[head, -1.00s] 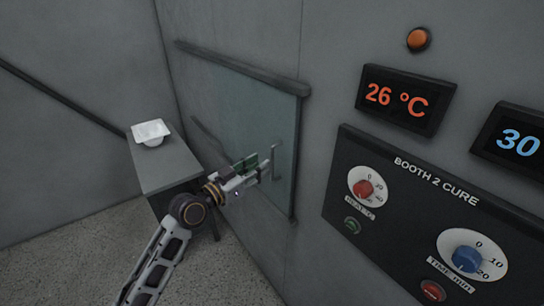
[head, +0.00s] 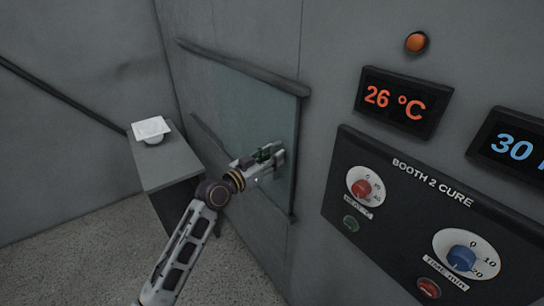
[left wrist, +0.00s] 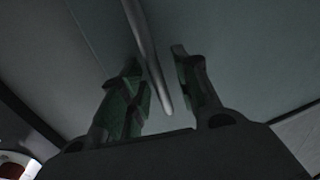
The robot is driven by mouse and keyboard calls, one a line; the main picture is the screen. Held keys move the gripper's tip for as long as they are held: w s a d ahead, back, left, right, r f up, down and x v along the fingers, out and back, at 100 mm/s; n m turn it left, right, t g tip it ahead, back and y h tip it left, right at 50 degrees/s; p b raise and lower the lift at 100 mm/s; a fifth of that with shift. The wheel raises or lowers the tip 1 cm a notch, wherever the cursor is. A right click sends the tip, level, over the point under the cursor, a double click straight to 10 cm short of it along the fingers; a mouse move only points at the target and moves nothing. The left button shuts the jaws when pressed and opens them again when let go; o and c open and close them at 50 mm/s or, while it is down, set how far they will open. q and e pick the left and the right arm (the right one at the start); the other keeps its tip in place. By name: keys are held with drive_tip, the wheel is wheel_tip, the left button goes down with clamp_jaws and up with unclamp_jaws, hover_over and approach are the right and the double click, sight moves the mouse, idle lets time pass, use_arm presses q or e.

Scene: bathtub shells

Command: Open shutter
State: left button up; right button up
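The shutter (head: 245,105) is a smooth grey-green panel set in the wall between dark rails, and it covers its opening. Its handle (left wrist: 148,50) is a slim vertical bar; in the head view my gripper hides most of it. My left gripper (head: 273,156) is at the handle near the panel's right edge. In the left wrist view its two green-padded fingers stand apart, one on each side of the bar, with gaps visible. My right gripper is in neither view.
A control panel (head: 405,225) with red and blue knobs, and a 26 °C display (head: 394,101), are on the wall to the right. A narrow grey table (head: 175,165) holding a white basin-like shell (head: 151,129) stands left of the shutter.

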use_arm(q)
clamp_jaws()
drive_tip(key=shift+w+a, duration=0.1)
idle(0.4)
